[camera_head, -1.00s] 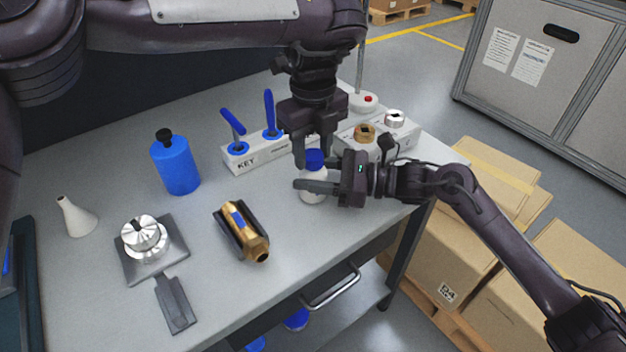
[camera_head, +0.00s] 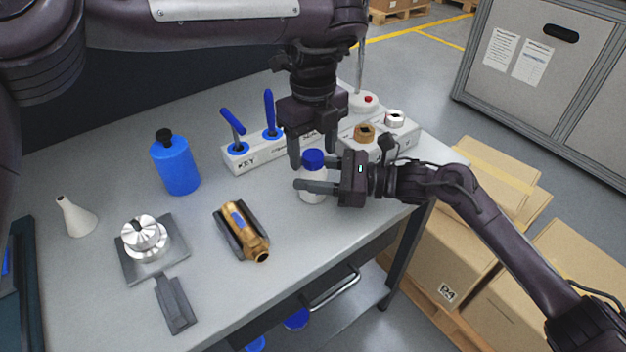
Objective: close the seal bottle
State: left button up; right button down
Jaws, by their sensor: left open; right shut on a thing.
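The seal bottle (camera_head: 313,194) is a small white bottle standing upright near the right side of the table. Its blue cap (camera_head: 314,158) sits on top; I cannot tell how tightly it is seated. My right gripper (camera_head: 318,176) comes in from the right and is shut on the bottle's body, hiding much of it. My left gripper (camera_head: 313,160) points down from above, open, with its fingers on either side of the cap and apart from it.
A blue bottle (camera_head: 177,165), white cone (camera_head: 76,217), metal part on a plate (camera_head: 145,238) and brass part in a cradle (camera_head: 242,230) lie to the left. A white block with fittings (camera_head: 383,137) is behind right.

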pick_arm(q)
notch_tip(320, 180, up, 12)
jog(key=shift+f, duration=0.15)
dwell(0.3)
pick_arm(e)
jog(key=c, duration=0.6)
grip_release()
jog(key=d, duration=0.2)
jog(key=d+b, duration=0.1)
jog(key=d, duration=0.1)
jog(key=s+d+b, duration=0.1)
jog(key=d, duration=0.2)
jog(key=shift+f, duration=0.1)
pick_arm(q)
notch_tip(320, 180, down, 2)
jog(key=shift+f, duration=0.1)
pick_arm(e)
jog(key=shift+d, duration=0.4)
pick_arm(q)
jog(key=shift+d, duration=0.1)
pick_arm(e)
jog(key=shift+d, duration=0.1)
